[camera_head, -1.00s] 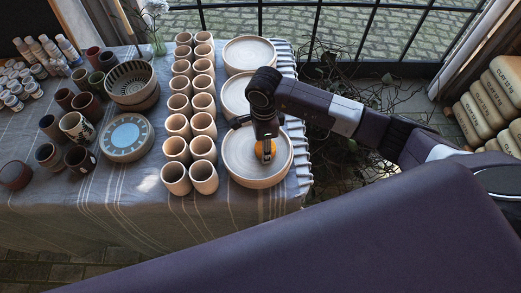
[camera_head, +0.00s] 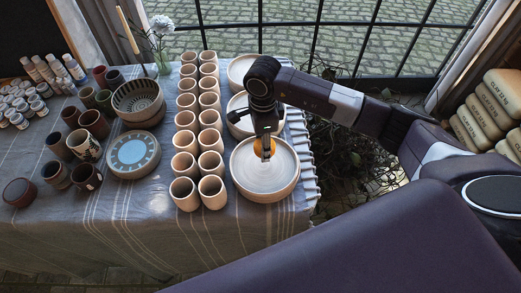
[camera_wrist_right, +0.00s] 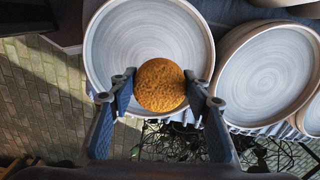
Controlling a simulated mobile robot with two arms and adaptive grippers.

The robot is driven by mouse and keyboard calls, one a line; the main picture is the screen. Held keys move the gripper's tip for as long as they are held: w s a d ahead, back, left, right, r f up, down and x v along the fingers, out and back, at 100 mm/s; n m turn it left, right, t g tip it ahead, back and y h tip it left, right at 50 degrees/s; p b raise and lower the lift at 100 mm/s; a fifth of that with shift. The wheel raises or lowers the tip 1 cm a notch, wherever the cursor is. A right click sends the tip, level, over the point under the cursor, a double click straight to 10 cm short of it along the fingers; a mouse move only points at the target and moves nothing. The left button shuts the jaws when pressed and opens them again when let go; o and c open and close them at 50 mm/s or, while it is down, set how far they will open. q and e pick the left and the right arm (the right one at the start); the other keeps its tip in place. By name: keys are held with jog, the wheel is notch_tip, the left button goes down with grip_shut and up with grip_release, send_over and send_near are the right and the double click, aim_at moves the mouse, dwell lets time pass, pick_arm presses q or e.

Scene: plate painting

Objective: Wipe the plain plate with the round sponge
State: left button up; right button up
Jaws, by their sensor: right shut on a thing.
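The plain plate (camera_head: 280,180) is pale and round with a raised rim, at the front of a column of similar plates in the head view. It fills the upper middle of the right wrist view (camera_wrist_right: 110,50). My right gripper (camera_head: 266,152) is over its inner area, shut on the round orange sponge (camera_wrist_right: 160,86). The sponge also shows between the fingers in the head view (camera_head: 258,150). It looks to be at or just above the plate's surface; contact cannot be told. My left gripper is not in view.
Two more plain plates (camera_head: 236,125) stand behind it. Two rows of plain cups (camera_head: 212,190) stand close to its left. Painted pots and a blue-patterned plate (camera_head: 134,152) are further left. The table's fringed right edge (camera_head: 309,182) is near.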

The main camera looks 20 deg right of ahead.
jog(key=shift+w+r+p, duration=0.15)
jog(key=shift+r+p, duration=0.15)
jog(key=shift+r, duration=1.15)
